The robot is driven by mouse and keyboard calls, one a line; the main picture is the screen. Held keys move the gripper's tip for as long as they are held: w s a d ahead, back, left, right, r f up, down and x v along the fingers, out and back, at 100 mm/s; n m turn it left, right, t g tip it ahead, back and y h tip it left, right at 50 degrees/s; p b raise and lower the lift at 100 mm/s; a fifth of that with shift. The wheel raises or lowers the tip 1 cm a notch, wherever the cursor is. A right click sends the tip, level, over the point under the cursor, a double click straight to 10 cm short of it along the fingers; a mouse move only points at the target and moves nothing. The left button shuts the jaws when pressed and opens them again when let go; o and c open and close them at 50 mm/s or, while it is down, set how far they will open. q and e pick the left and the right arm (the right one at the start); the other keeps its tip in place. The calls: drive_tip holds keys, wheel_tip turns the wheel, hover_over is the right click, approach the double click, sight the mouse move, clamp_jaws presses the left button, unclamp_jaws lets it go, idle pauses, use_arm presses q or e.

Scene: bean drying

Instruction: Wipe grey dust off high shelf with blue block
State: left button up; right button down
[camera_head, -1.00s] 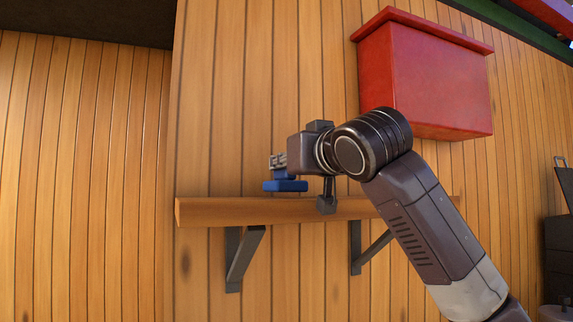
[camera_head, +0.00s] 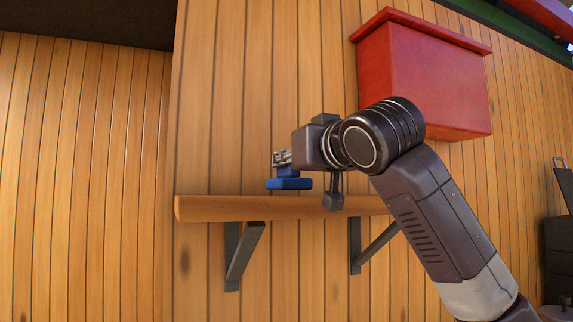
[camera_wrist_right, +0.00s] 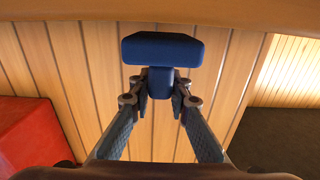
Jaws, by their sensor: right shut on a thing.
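The blue block (camera_head: 289,183) has a wide flat pad and a narrower handle. My right gripper (camera_head: 281,160) is shut on the handle. In the right wrist view the block (camera_wrist_right: 161,50) sits between the fingertips (camera_wrist_right: 160,88), pad outward. The wooden high shelf (camera_head: 225,208) is fixed to the plank wall on dark brackets. The pad is at the shelf's top edge, left of its middle; I cannot tell whether it touches. The shelf also shows as a band in the wrist view (camera_wrist_right: 60,10). The shelf's top surface is hidden from below, and no grey dust shows. My left gripper is not in view.
A red box (camera_head: 425,80) with a lid hangs on the wall above the shelf, close to my right arm. Dark brackets (camera_head: 243,255) stick out below the shelf. A dark object (camera_head: 557,240) stands at the far right. The wall left of the shelf is clear.

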sight(298, 178)
drive_tip(key=shift+b+v, duration=1.1)
drive_tip(key=shift+v, duration=0.7)
drive_tip(key=shift+s+d+f, duration=0.1)
drive_tip(key=shift+s, duration=0.05)
drive_tip(key=shift+f+b, duration=0.45)
idle(0.3)
drive_tip(key=shift+w+d, duration=0.2)
drive_tip(key=shift+d, duration=0.4)
drive_tip(key=shift+w+d, duration=0.25)
drive_tip(key=shift+d, duration=0.4)
drive_tip(key=shift+d, duration=0.1)
drive_tip(key=shift+w+d+f, duration=0.1)
drive_tip(key=shift+w+d, duration=0.1)
drive_tip(key=shift+d, duration=0.35)
drive_tip(key=shift+w+d, duration=0.25)
drive_tip(key=shift+d, duration=0.3)
drive_tip(key=shift+d, duration=0.1)
drive_tip(key=shift+w+d+r, duration=0.1)
drive_tip(key=shift+w+d, duration=0.15)
drive_tip(key=shift+d, duration=0.35)
drive_tip(key=shift+w+d+r, duration=0.1)
drive_tip(key=shift+w+d, duration=0.15)
drive_tip(key=shift+d, duration=0.4)
